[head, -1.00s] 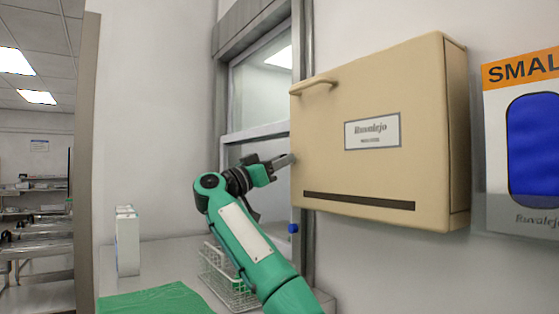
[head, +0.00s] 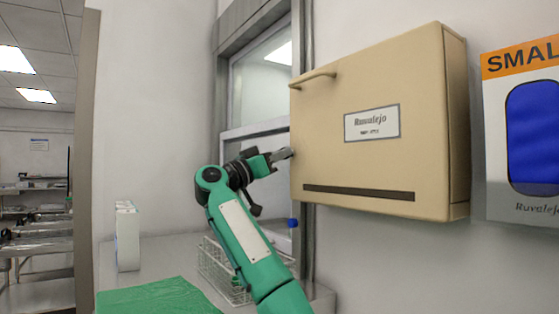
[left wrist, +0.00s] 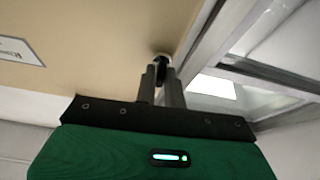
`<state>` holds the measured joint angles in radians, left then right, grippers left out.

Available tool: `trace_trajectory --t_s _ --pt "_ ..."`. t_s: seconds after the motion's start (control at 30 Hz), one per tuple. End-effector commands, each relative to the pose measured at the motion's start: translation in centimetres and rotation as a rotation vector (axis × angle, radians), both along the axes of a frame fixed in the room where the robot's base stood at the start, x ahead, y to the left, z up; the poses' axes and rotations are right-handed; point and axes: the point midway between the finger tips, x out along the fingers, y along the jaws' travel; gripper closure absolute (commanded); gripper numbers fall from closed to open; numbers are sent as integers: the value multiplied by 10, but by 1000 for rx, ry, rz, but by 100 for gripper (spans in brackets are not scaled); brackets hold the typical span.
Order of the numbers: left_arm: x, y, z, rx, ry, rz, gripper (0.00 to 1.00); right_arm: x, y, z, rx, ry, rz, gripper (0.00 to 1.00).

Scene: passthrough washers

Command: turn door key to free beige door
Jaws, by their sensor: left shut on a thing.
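The beige door (head: 340,155) is the front of a wall cabinet with a name label and a dark strip. It looks closed. My left gripper (head: 286,153) is at the door's left edge, below its bar handle (head: 313,79). In the left wrist view, the door (left wrist: 90,40) fills the upper left. The fingers of my left gripper (left wrist: 160,84) are shut on the door key (left wrist: 162,66), of which only a small dark and metal part shows between and beyond the fingertips. The key's angle cannot be told. My right gripper is not in view.
A window frame (head: 305,130) stands close left of the cabinet. A glove box (head: 525,130) hangs on the right.

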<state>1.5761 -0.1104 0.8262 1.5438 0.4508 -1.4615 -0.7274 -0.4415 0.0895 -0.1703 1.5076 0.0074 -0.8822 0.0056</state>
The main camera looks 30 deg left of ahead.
Motion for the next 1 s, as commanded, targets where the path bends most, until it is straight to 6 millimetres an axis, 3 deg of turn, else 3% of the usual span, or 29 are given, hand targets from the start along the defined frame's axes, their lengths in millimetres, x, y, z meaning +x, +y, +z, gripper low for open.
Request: trace_trajectory --t_s 0.3,0.53,0.8,1.0 --pt "0 1 -4 -112 48 4 100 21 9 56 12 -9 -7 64" --pt "0 0 -2 -208 87 3 100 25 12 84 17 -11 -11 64" --pt "0 -1 1 -368 154 3 100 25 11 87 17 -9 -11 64" --pt "-1 -2 3 -542 225 3 100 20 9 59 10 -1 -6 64"
